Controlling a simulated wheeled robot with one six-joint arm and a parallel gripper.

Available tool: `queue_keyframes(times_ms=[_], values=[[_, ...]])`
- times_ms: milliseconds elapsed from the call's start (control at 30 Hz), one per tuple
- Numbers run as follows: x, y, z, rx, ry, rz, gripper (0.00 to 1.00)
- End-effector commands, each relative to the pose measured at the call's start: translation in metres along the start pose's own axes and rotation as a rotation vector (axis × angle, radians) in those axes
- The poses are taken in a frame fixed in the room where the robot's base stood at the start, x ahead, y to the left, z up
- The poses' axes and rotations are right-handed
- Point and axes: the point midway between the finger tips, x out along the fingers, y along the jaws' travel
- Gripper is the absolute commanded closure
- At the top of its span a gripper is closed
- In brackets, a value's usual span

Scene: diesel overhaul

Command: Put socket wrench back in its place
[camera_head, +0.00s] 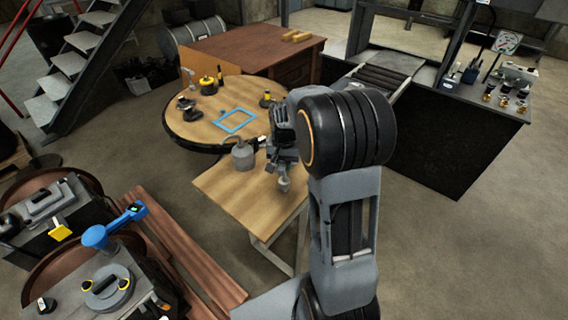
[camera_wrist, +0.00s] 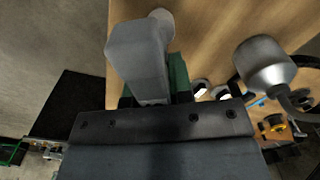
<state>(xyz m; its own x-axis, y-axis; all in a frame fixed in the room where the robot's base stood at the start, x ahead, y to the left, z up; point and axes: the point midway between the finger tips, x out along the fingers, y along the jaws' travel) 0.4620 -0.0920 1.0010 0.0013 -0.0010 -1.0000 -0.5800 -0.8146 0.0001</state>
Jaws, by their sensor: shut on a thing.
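My gripper (camera_head: 283,168) is low over the small wooden table, just right of the grey oil can. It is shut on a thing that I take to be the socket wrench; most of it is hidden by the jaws. A small round metal end (camera_head: 284,185) shows below the jaws, and a pale round end also shows past the finger in the wrist view (camera_wrist: 161,16). I cannot tell whether it touches the table top. A blue square outline (camera_head: 236,121) lies on the round wooden table behind; the frames do not show whether it marks the wrench's place.
The grey oil can (camera_head: 243,156) stands close to my gripper on the small table (camera_head: 225,191). The round table (camera_head: 205,130) holds several yellow and black tools. A dark bench (camera_head: 450,135) with small parts stands at right. Machine parts (camera_head: 105,285) lie at lower left.

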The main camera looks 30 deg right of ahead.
Motion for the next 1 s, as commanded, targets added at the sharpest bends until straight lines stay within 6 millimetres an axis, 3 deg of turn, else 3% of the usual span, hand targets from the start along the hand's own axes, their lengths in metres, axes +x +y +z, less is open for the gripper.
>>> queue_keyframes(times_ms=[667,700,1000], values=[[0.024,0.0,0.0,0.0,0.001,-0.001,1.0],[0.022,0.0,0.0,0.0,0.002,-0.001,0.77],[0.022,0.0,0.0,0.0,0.0,0.0,0.5]])
